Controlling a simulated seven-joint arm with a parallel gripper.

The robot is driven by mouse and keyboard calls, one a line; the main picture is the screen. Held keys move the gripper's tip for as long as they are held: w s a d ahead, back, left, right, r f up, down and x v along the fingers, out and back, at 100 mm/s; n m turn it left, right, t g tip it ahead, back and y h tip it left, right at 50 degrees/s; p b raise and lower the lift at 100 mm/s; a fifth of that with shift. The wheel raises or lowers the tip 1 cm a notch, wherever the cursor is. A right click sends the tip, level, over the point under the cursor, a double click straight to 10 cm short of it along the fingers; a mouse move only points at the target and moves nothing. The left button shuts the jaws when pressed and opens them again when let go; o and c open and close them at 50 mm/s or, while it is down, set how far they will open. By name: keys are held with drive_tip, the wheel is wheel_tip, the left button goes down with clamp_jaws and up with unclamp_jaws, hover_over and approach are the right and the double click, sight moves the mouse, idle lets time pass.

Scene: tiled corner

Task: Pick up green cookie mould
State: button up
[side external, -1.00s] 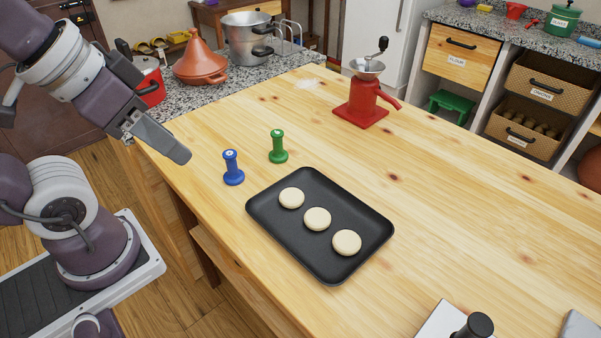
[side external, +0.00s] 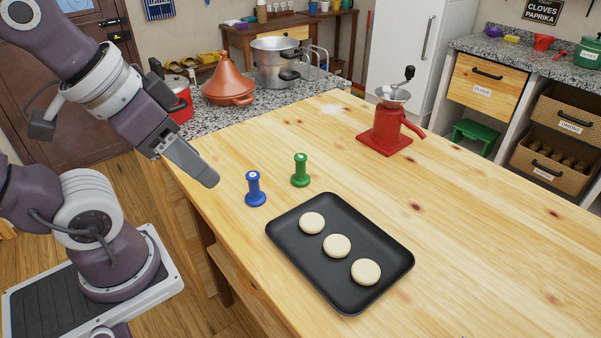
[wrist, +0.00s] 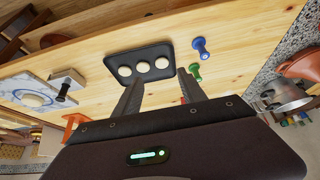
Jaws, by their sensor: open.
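The green cookie mould (side external: 300,171), a spool shape with a round top, stands upright on the wooden table. The blue cookie mould (side external: 255,189) stands upright to its left. My gripper (side external: 207,178) is above the table's left edge, left of the blue mould and apart from both. In the wrist view, my gripper (wrist: 160,74) shows two spread fingers with nothing held. There the green mould (wrist: 195,72) shows just right of the right finger, with the blue mould (wrist: 200,46) beyond it.
A black tray (side external: 290,255) with three round pale cookies lies in front of the moulds. A red grinder (side external: 385,135) stands at the back. An orange tagine (side external: 228,85) and a steel pot (side external: 277,62) sit on the stone counter.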

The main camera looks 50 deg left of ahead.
drive_tip(key=m+g, duration=0.6)
drive_tip(key=m, duration=0.8)
hover_over(301, 178)
drive_tip(key=w, duration=0.1)
drive_tip(key=f, duration=1.6)
drive_tip(key=shift+a, duration=0.25)
drive_tip(key=f, duration=0.6)
drive_tip(key=shift+s+a+f, duration=0.15)
drive_tip(key=shift+a+f, duration=0.05)
drive_tip(key=shift+f, duration=0.55)
clamp_jaws()
